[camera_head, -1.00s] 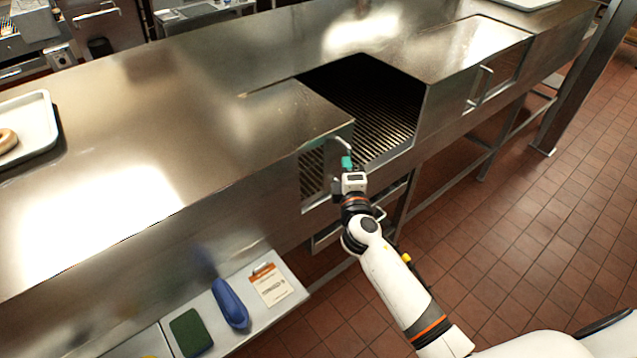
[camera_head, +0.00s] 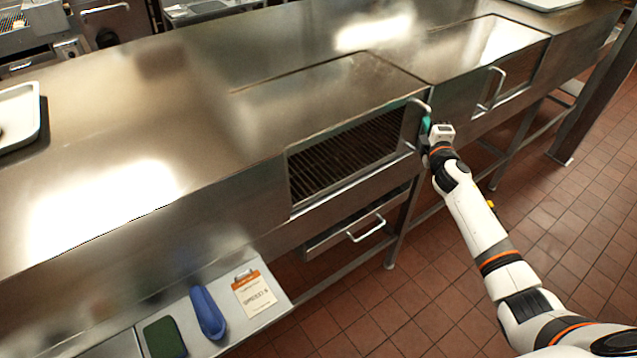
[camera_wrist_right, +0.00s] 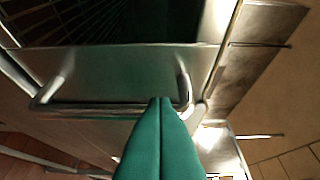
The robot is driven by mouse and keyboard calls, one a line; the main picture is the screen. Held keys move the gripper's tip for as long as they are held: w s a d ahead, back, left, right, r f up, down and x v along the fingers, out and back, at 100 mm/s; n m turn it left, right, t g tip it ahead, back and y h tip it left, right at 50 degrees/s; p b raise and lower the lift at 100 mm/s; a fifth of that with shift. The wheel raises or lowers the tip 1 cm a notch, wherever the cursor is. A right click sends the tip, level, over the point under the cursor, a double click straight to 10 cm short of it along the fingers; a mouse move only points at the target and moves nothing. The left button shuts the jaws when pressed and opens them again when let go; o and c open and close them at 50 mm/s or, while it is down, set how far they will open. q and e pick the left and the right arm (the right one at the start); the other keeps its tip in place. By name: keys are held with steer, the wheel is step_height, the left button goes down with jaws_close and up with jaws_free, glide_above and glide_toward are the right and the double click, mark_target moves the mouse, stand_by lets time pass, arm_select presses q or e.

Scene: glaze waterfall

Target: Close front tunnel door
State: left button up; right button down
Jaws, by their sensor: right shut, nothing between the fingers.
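The front tunnel door (camera_head: 330,98) is a steel sliding cover over the bay in the counter. Its top panel spans the bay, with its right edge at the neighbouring steel section. Dark slats show through the window in its front face. A curved metal handle (camera_head: 420,103) is at the door's right end; its bar also crosses the right wrist view (camera_wrist_right: 100,108). My right gripper (camera_head: 425,123) is shut and empty, its green fingertips (camera_wrist_right: 160,101) at the handle bar. I cannot tell whether they touch it. My left gripper is not in view.
A second door with a handle (camera_head: 491,88) is farther right. Below the bay is a drawer with a handle (camera_head: 366,230). A low shelf holds a clipboard (camera_head: 254,296), a blue object (camera_head: 208,313) and a green pad (camera_head: 164,338). The tiled floor (camera_head: 560,220) at right is clear.

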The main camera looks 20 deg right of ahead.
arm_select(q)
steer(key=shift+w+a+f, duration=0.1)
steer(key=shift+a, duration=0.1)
arm_select(e)
steer(key=shift+w+d+r, duration=0.15)
steer(key=shift+d, duration=0.1)
stand_by(0.3)
